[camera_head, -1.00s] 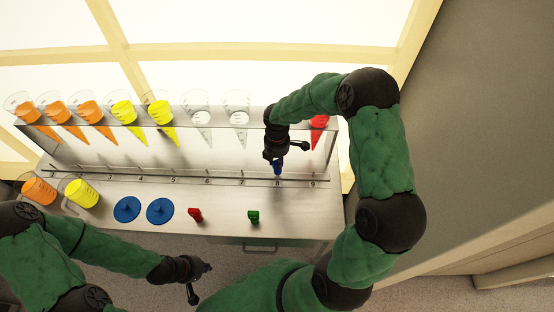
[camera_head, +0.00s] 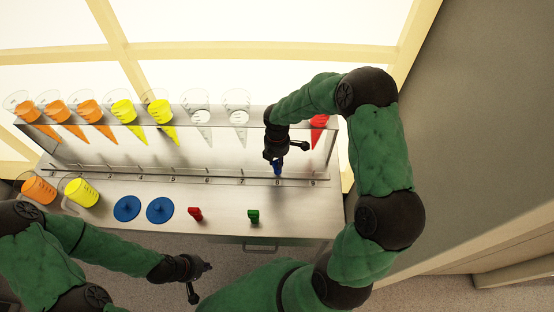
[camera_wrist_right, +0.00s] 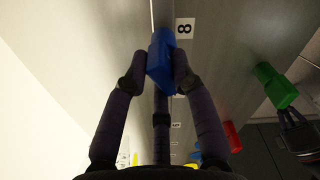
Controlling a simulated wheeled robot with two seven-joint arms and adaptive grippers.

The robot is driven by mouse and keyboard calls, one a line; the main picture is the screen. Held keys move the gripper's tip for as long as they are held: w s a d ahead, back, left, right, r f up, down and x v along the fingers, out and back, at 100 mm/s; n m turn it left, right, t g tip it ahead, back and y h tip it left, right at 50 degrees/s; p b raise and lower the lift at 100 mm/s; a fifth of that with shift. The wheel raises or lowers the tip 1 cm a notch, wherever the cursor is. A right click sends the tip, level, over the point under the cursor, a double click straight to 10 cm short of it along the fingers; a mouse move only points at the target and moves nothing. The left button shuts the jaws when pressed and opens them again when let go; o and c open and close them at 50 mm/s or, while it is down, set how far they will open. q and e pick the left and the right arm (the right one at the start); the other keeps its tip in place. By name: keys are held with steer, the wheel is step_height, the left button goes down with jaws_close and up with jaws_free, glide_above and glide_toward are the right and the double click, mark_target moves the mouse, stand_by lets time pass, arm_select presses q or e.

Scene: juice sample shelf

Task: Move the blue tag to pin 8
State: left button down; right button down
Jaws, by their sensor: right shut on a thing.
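My right gripper (camera_head: 277,160) is shut on the blue tag (camera_head: 277,170) at the right part of the pin rail. In the right wrist view the blue tag (camera_wrist_right: 161,62) sits between the two fingertips, beside the "8" label (camera_wrist_right: 185,28). In the head view the tag is right above the "8" label (camera_head: 277,184). Pin 8 itself is hidden by the tag and gripper, so I cannot tell whether the tag is on it. My left gripper (camera_head: 200,281) is open and empty, in front of the bench.
A red tag (camera_head: 195,214) and a green tag (camera_head: 253,216) stand on the bench front beside two blue discs (camera_head: 127,208). Two beakers (camera_head: 82,192) stand at the left. Several cones hang in the rack (camera_head: 180,127) above, including a red one (camera_head: 318,130) close to my right arm.

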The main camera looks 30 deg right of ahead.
steer(key=shift+f+b, duration=0.4)
steer(key=shift+f, duration=0.35)
steer(key=c, duration=0.9)
jaws_free()
steer(key=shift+c, duration=0.2)
steer(key=shift+r, duration=0.15)
step_height(320, 180, up, 12)
